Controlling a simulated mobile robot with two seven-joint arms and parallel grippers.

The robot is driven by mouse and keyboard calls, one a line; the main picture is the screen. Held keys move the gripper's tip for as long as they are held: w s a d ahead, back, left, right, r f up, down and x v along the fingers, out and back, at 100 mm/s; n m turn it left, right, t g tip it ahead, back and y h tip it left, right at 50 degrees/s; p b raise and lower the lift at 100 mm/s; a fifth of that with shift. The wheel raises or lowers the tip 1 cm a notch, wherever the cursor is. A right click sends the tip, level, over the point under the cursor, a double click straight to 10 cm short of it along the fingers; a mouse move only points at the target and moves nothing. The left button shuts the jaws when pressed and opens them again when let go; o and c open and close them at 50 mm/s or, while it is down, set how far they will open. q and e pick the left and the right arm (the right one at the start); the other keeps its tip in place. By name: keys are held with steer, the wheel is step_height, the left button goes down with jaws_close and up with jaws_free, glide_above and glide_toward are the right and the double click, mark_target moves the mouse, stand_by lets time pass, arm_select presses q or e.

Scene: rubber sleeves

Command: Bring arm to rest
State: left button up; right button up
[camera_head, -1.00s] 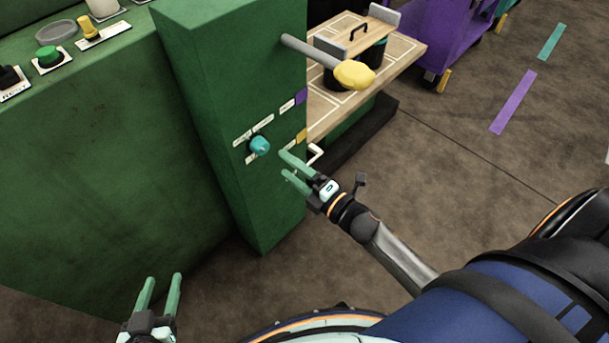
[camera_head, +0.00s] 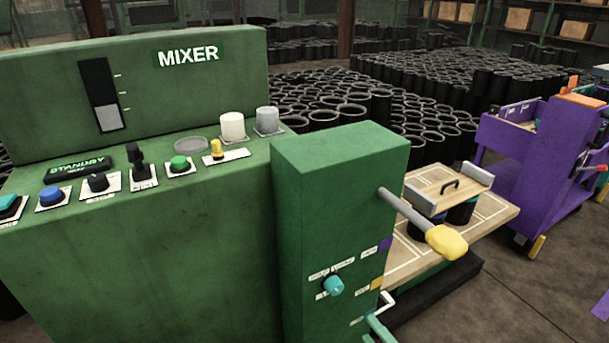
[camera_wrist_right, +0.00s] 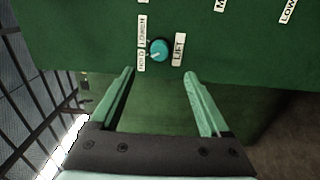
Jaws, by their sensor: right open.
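My right gripper (camera_head: 378,326) shows only as pale green fingertips at the bottom edge of the head view, by the front of the green post. In the right wrist view its two fingers (camera_wrist_right: 159,73) are spread apart with nothing between them. A teal knob (camera_wrist_right: 159,50) on the green panel lies just beyond the fingertips, apart from them, beside labels that read LIFT and LOWER. The same teal knob (camera_head: 333,286) shows low on the post in the head view. The rest of my right arm is out of the head view. My left gripper is not in view.
A green mixer console (camera_head: 130,230) with several knobs and buttons stands at left. A yellow-ended lever (camera_head: 446,241) sticks out from the green post (camera_head: 335,210) over a wooden table (camera_head: 490,212). A purple cart (camera_head: 563,170) stands at right.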

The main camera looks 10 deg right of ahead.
steer(key=s+a+f+m+g+h, duration=0.2)
steer(key=s+m+g, duration=0.15)
steer(key=m, duration=0.55)
steer(key=s+a+f+m+g+h, duration=0.1)
steer(key=s+a+m+g, duration=0.15)
steer(key=s+m, duration=0.45)
arm_select(q)
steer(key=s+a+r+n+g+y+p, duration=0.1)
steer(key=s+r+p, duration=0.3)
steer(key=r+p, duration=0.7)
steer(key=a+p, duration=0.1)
steer(key=p, duration=0.8)
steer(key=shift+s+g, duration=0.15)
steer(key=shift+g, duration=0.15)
arm_select(e)
steer(key=s+d+r+m+g, duration=0.1)
steer(key=s+r+m, duration=0.2)
steer(key=r, duration=0.7)
steer(key=shift+r+m+g+h, duration=0.15)
steer(key=shift+m+g+h, duration=0.15)
steer(key=shift+m+h, duration=0.15)
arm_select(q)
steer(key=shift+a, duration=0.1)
arm_select(e)
steer(key=shift+s+d, duration=0.1)
